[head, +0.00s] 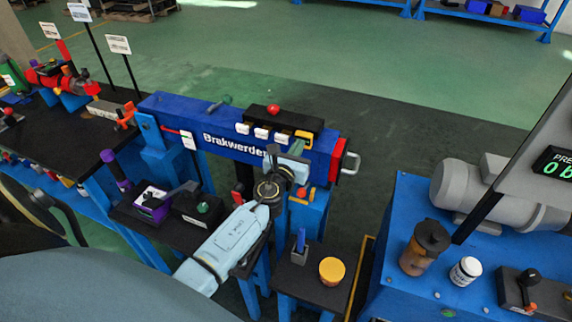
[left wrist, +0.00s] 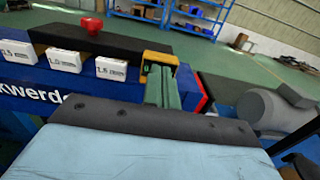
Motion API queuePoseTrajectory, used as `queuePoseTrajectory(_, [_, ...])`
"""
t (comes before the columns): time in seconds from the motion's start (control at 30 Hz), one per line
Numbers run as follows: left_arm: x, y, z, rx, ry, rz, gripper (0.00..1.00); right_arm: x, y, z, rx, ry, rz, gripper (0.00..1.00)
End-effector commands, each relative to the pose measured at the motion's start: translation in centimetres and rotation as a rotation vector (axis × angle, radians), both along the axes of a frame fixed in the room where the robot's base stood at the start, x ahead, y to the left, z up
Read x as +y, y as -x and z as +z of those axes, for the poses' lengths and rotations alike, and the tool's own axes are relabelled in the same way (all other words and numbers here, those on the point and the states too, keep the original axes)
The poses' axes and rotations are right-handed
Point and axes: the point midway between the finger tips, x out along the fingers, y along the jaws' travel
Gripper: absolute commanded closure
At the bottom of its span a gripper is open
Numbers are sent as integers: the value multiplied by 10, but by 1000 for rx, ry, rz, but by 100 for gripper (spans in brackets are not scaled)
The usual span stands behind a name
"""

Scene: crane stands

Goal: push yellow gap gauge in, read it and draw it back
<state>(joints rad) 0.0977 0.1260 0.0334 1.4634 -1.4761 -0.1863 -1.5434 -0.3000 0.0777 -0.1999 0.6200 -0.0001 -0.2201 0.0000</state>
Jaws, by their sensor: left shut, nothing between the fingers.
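The yellow gap gauge (head: 303,135) is at the right end of a row on the blue beam marked "Brakwerder", under a black bar. In the left wrist view the yellow gauge (left wrist: 160,58) stands just beyond my fingertips. My left gripper (head: 297,149) comes in from the near side, its fingers shut with nothing between them. In the left wrist view the left gripper's fingers (left wrist: 160,80) point at the yellow gauge and hide its lower part. Whether they touch it I cannot tell. My right gripper is out of view.
White numbered gauges (left wrist: 68,60) sit left of the yellow one. A red knob (head: 273,109) tops the black bar (left wrist: 100,42). A silver handle (head: 350,163) sticks out of the beam's red right end. A yellow-lidded pot (head: 332,271) stands on the near stand.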

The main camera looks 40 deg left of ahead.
Motion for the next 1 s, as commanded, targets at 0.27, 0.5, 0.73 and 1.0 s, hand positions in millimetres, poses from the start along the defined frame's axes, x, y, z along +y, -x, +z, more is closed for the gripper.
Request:
queuePoseTrajectory(0.27, [-19,48,0,2,0,-11,100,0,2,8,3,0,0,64])
queuePoseTrajectory(0.5, [-29,92,0,2,0,-11,100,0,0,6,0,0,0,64])
queuePoseTrajectory(0.73, [-33,111,0,0,0,-10,100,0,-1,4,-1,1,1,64])
queuePoseTrajectory(1.0, [-33,115,1,-5,24,-1,100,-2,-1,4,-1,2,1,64])
